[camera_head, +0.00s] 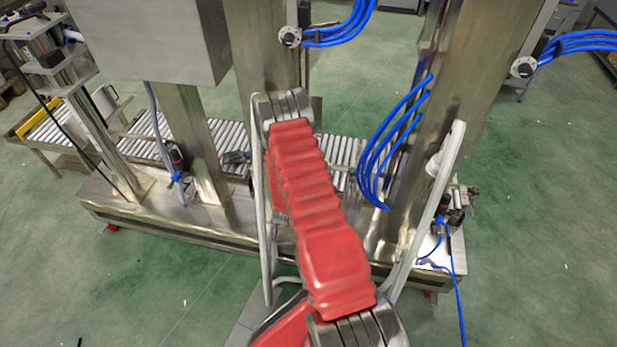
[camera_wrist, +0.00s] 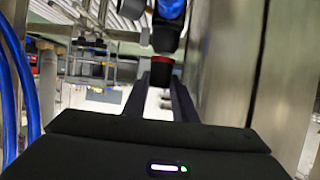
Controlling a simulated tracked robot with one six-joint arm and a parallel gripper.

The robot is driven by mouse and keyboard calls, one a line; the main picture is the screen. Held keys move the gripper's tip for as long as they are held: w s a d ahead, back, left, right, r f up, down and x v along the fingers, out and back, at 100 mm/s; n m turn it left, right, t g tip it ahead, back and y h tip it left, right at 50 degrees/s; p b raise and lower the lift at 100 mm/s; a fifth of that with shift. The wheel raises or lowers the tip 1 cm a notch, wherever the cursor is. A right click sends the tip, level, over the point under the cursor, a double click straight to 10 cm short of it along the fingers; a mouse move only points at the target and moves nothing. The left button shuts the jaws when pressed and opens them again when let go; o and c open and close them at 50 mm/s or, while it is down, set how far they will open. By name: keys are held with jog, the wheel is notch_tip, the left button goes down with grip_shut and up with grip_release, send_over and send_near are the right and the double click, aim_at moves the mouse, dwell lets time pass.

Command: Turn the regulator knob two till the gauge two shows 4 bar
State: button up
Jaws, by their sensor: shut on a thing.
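A dark regulator knob with a red ring (camera_wrist: 161,74) shows in the wrist view below a blue body (camera_wrist: 169,9). My gripper (camera_wrist: 160,88) has its two dark fingers on either side of this knob and is shut on it. A grey round part (camera_wrist: 132,8) beside the blue body may be a gauge; no dial face or reading shows. In the head view a small dark regulator (camera_head: 177,158) stands at the left column and another (camera_head: 441,203) at the right column. My red-sleeved arm covers the middle, and my gripper cannot be made out there.
Steel columns (camera_head: 200,130) rise from a steel base with a roller conveyor (camera_head: 225,135) behind. Blue hoses (camera_head: 392,135) hang in loops beside the right column. In the wrist view a steel wall (camera_wrist: 228,70) stands close on the right. Green floor is open around the machine.

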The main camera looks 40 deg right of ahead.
jog(key=o, duration=0.8)
jog(key=v, duration=1.3)
jog(key=shift+s+a+r, duration=0.1)
jog(key=shift+s+a, duration=0.05)
jog(key=shift+a, duration=0.2)
